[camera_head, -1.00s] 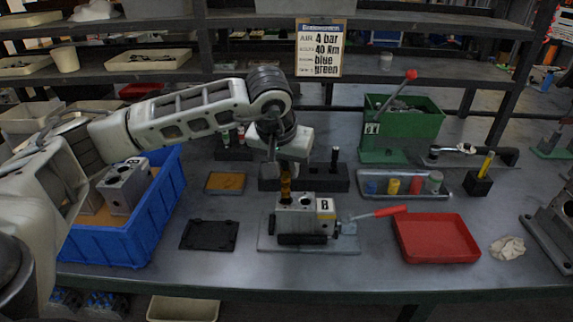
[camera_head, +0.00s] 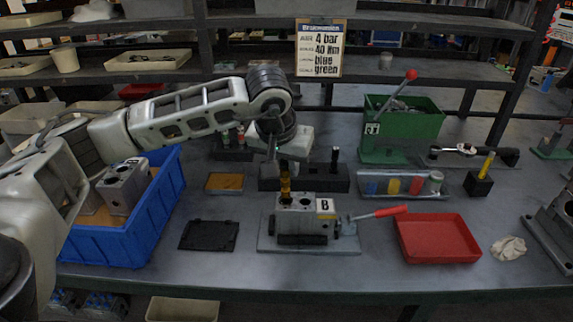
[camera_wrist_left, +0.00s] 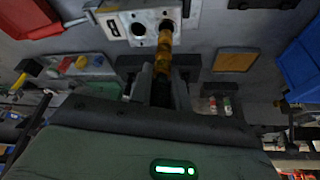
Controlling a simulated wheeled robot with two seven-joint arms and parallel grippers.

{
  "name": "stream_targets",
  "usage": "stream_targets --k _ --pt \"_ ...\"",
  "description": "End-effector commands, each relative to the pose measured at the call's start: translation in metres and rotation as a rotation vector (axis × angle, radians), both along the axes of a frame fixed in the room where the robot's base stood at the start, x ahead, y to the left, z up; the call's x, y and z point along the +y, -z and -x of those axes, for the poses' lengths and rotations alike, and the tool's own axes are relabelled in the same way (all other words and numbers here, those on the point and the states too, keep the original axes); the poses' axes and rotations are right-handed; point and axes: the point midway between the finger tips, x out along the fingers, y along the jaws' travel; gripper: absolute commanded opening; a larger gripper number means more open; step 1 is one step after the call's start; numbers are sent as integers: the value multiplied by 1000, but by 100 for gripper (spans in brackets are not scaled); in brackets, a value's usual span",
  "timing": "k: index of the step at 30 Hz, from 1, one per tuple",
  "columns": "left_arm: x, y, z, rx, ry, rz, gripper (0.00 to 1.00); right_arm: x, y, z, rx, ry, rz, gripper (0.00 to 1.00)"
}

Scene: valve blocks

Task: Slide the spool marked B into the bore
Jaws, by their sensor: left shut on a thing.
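A grey valve block (camera_head: 296,222) with a white label marked B sits on a flat plate in the middle of the bench. Two round bores show on its top in the left wrist view (camera_wrist_left: 140,22). My left gripper (camera_head: 283,163) is above the block, shut on an amber spool (camera_head: 285,186). The spool stands roughly upright, its lower end at the left bore in the head view. In the left wrist view, the spool (camera_wrist_left: 160,50) meets this bore; I cannot tell how deep it is. No mark is readable on the spool. My right gripper is not in view.
A red-handled lever (camera_head: 385,212) juts from the block's right side, towards a red tray (camera_head: 438,240). A dark rack (camera_head: 325,180) stands behind. A blue crate (camera_head: 110,245) holding another block is at left, a black pad (camera_head: 209,235) between. The front bench edge is clear.

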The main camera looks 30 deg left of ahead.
Motion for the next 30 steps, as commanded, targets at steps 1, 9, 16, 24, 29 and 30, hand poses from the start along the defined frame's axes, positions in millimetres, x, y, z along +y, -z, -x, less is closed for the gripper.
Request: stream_targets --k 1,9,16,24,29,30 --pt "0 0 0 -2 0 0 0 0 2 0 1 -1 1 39" --pt "0 -1 0 -2 0 0 0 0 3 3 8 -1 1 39" --pt "0 0 0 -2 0 0 0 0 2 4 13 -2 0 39" --pt "0 8 0 -2 0 0 0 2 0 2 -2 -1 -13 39" --pt "0 12 0 -1 0 1 0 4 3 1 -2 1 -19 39" --pt "0 13 0 -1 0 1 0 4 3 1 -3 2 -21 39"
